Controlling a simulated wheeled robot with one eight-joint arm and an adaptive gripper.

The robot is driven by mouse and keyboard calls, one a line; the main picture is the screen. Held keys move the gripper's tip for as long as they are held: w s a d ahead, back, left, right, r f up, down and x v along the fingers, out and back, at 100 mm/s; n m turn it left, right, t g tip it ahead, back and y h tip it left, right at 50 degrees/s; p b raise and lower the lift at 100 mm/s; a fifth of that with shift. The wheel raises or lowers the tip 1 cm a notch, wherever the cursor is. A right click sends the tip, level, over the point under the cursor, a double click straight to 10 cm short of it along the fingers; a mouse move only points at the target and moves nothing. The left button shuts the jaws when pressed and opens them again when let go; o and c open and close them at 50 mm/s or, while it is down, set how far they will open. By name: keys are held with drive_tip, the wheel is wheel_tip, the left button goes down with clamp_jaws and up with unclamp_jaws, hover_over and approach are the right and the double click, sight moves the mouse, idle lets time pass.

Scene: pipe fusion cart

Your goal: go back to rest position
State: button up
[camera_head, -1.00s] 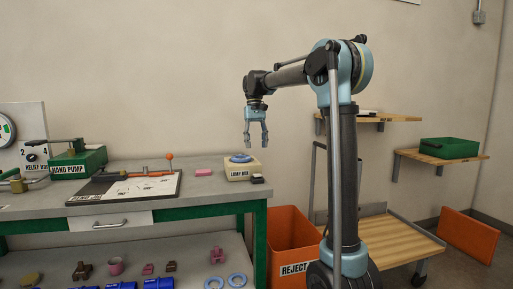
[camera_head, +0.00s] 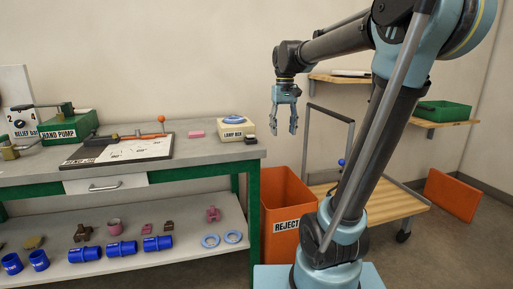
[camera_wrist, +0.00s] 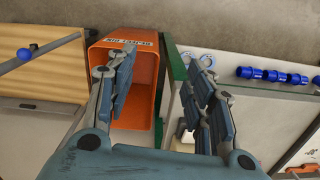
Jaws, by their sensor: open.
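My gripper (camera_head: 284,118) hangs fingers-down from the arm in the head view, to the right of the bench and above the orange reject bin (camera_head: 287,205). Its two fingers are apart with nothing between them. In the wrist view my gripper (camera_wrist: 160,95) also shows spread fingers, with the reject bin (camera_wrist: 143,130) seen between and behind the left finger and the bench edge behind the right one.
A wooden cart (camera_head: 385,208) stands right of the bin.

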drive_tip(key=s+d+f+m+t, duration=0.1)
drive_tip(key=s+d+f, duration=0.3)
drive_tip(key=s+f, duration=0.6)
drive_tip(key=s+d+f+t, duration=0.1)
drive_tip(key=s+d+f, duration=0.4)
drive_tip(key=s+f, duration=0.5)
wheel_tip(320, 180, down, 3)
drive_tip(key=shift+r+m+t, duration=0.15)
drive_tip(key=shift+m+t, duration=0.25)
drive_tip(key=shift+w+f, duration=0.2)
drive_tip(key=shift+w, duration=0.2)
